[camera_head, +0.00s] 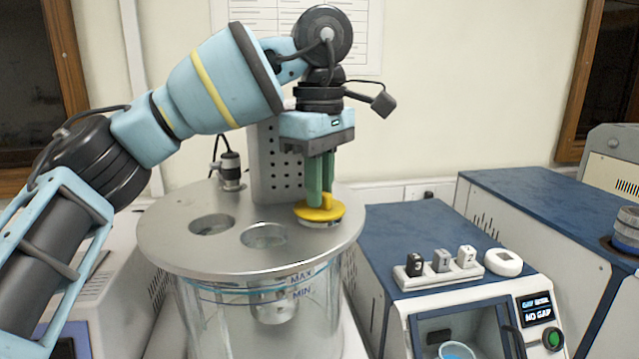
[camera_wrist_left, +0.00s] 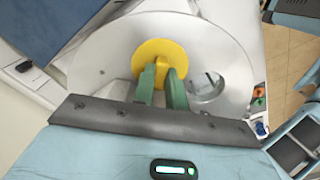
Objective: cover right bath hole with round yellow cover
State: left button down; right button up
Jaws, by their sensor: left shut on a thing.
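The bath (camera_head: 180,250) is a glass vessel with a round metal lid that has holes in it. The round yellow cover (camera_head: 309,215) is at the right hole, on the right side of the lid, with a metal rim showing just under its front edge. I cannot tell whether it is fully seated. My left gripper (camera_head: 321,197) points straight down from above, its green fingers shut on the cover's raised handle. In the left wrist view the yellow cover (camera_wrist_left: 150,50) lies beyond the fingertips (camera_wrist_left: 162,72), which hide part of it. My right gripper is not in view.
The left hole (camera_head: 212,224) and middle hole (camera_head: 264,236) are uncovered. A perforated metal column (camera_head: 268,165) and a small black-and-silver fitting (camera_head: 231,170) stand at the lid's back. A blue-topped machine (camera_head: 400,235) with small numbered blocks (camera_head: 441,261) stands close on the right.

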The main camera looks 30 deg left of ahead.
pick_arm(q)
jog(key=shift+f, duration=0.6)
dwell(0.6)
jog(key=c, duration=1.7)
grip_release()
jog(key=shift+r, duration=0.15)
notch_tip(320, 180, up, 11)
